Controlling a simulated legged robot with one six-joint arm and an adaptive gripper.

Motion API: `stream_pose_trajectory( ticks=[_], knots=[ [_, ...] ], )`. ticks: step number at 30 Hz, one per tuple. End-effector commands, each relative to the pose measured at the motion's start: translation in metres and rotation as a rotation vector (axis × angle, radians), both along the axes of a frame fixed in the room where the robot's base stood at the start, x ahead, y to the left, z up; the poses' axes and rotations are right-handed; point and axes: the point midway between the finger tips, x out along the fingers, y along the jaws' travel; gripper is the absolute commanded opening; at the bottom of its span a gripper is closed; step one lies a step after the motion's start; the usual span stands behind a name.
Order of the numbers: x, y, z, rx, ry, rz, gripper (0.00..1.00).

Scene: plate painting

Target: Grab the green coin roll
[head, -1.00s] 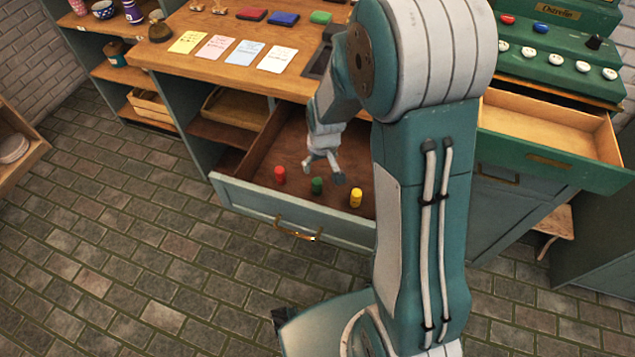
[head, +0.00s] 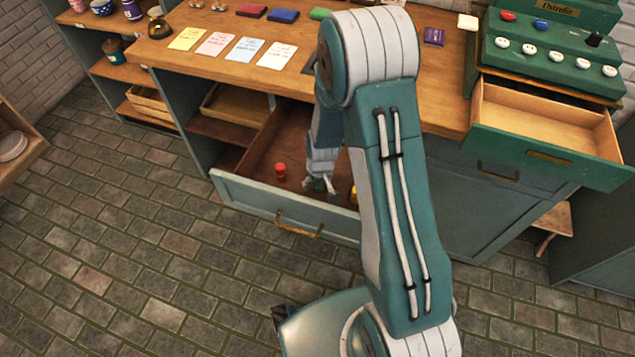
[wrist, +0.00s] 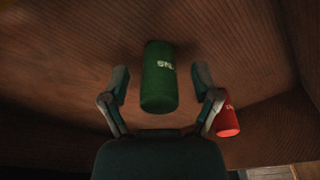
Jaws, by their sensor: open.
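The green coin roll (wrist: 159,80) stands between the two open fingers of my gripper (wrist: 161,85) in the wrist view, with a visible gap on each side. In the head view my gripper (head: 319,184) is low inside the open drawer (head: 262,194), at the green coin roll (head: 318,185), which it partly hides. The red coin roll (head: 280,172) stands to the left, and it also shows beside the right finger in the wrist view (wrist: 227,119). The yellow coin roll (head: 353,195) is to the right, partly hidden by my arm.
The drawer's front wall (head: 285,211) and sides surround the rolls. The wooden counter (head: 185,62) above holds several coloured cards and ink pads. A green cash register (head: 550,60) with its own open drawer (head: 545,118) stands at right. The brick floor in front is clear.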

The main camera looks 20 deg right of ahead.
Motion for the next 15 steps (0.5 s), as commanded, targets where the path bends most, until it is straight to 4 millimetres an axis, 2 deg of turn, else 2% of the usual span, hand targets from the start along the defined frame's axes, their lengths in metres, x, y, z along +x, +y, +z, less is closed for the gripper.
stream_pose_trajectory(
  ticks=[5,8,9,10,11,15],
  knots=[
    [0.0003,0.0000,0.0001,0.000,-0.001,0.000,0.79],
    [0.0003,0.0000,0.0002,0.000,0.000,0.000,0.39],
    [0.0003,0.0000,0.0002,0.000,0.000,0.000,0.21],
    [0.0002,0.0000,0.0003,0.000,0.000,0.000,0.08],
    [0.0002,0.0000,0.0003,0.000,0.000,0.000,0.00],
    [0.0003,0.0001,0.0004,0.000,0.000,0.000,0.00]
  ],
)
